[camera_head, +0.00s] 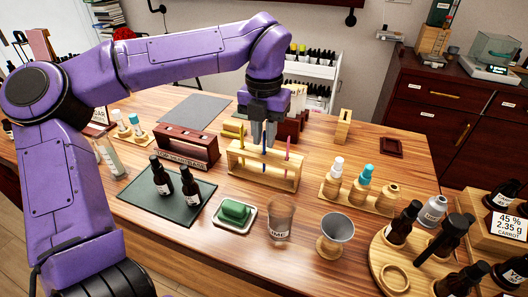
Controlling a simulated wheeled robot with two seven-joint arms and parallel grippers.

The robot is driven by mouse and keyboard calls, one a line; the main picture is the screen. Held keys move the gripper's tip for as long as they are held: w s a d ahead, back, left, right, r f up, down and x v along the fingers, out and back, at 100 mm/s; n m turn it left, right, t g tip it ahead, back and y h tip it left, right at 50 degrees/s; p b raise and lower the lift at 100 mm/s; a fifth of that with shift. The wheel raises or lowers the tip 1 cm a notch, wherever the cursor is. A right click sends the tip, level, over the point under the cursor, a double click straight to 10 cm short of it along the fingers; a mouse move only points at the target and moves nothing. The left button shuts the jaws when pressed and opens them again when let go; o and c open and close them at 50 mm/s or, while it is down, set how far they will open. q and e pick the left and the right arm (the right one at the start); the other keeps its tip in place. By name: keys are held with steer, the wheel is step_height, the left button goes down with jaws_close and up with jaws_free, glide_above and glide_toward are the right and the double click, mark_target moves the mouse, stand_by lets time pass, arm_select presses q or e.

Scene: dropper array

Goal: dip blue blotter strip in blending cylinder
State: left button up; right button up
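My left gripper (264,140) points down over the wooden strip rack (262,178). Its two fingers are on either side of the upper part of the blue blotter strip (264,160); I cannot tell whether they grip it. The strip stands upright in the rack. A pinkish-purple strip (287,158) stands beside it, to the right. A clear glass vessel (281,219) with a small label stands in front of the rack. Another clear glass cylinder (111,158) with a label stands at the left, partly behind my arm. I cannot tell which is the blending cylinder. My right gripper is not in view.
Two dark bottles (190,186) stand on a green mat (156,205). A green block sits on a white dish (235,228). A bottle stand (330,190) and a round wooden tray (385,277) occupy the right.

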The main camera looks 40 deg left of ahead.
arm_select(q)
jaws_close()
steer(key=shift+r, duration=0.1)
steer(key=shift+r+p, duration=0.5)
steer(key=shift+p, duration=0.1)
step_height(320, 180, up, 8)
steer(key=p, duration=0.6)
steer(key=shift+f+p, duration=0.1)
steer(key=shift+p, duration=0.3)
steer(key=shift+f, duration=0.15)
steer(key=shift+f, duration=0.1)
